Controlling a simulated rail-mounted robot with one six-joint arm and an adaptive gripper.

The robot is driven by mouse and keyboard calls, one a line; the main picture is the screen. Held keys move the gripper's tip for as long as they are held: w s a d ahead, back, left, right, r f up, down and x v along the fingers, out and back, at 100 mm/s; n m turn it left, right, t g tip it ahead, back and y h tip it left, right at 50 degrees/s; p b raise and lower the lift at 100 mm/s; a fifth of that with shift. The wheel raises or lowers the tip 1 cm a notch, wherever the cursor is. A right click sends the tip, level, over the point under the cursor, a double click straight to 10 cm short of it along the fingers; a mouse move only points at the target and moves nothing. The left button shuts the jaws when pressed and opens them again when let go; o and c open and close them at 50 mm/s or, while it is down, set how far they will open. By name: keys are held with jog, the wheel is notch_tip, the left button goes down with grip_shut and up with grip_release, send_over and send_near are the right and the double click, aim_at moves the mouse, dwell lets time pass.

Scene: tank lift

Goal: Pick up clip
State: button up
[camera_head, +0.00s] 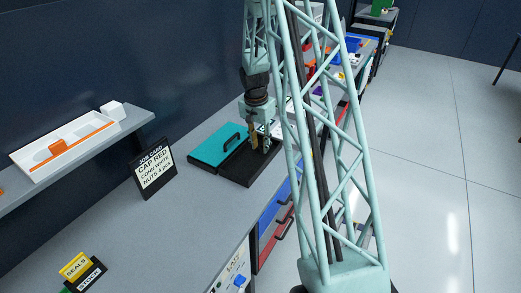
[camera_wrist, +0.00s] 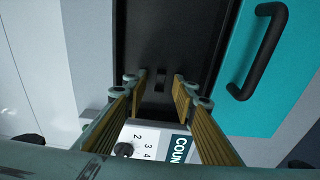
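My gripper (camera_wrist: 158,88) is open, its two ribbed tan fingers apart with nothing seen held between them. In the head view my gripper (camera_head: 262,146) is low over a black tray (camera_head: 237,181) on the bench. In the wrist view the black tray (camera_wrist: 135,30) fills the middle. A small dark piece (camera_wrist: 161,79) shows in the tray, between the fingertips in the picture. It may be the clip, but black on black makes its shape and its distance from the fingers hard to tell.
A teal lid (camera_wrist: 262,75) with a black handle (camera_wrist: 272,50) lies beside the tray. A job card (camera_head: 153,168) stands on the bench; a shelf (camera_head: 75,160) holds a white tray.

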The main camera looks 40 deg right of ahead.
aim_at(261, 146)
jog(key=shift+c, duration=0.9)
jog(key=c, duration=0.6)
jog(key=shift+o, duration=0.2)
jog(key=shift+r, duration=0.15)
jog(key=shift+r, duration=1.7)
jog(key=s+a, duration=0.1)
jog(key=s, duration=0.4)
jog(key=s+a+r, duration=0.1)
jog(key=s+a, duration=0.1)
jog(key=s, duration=0.3)
jog(key=s+a, duration=0.1)
jog(key=s, duration=0.4)
jog(key=shift+s+a+r+b, duration=0.15)
jog(key=shift+a+b, duration=0.15)
jog(key=shift+b, duration=0.1)
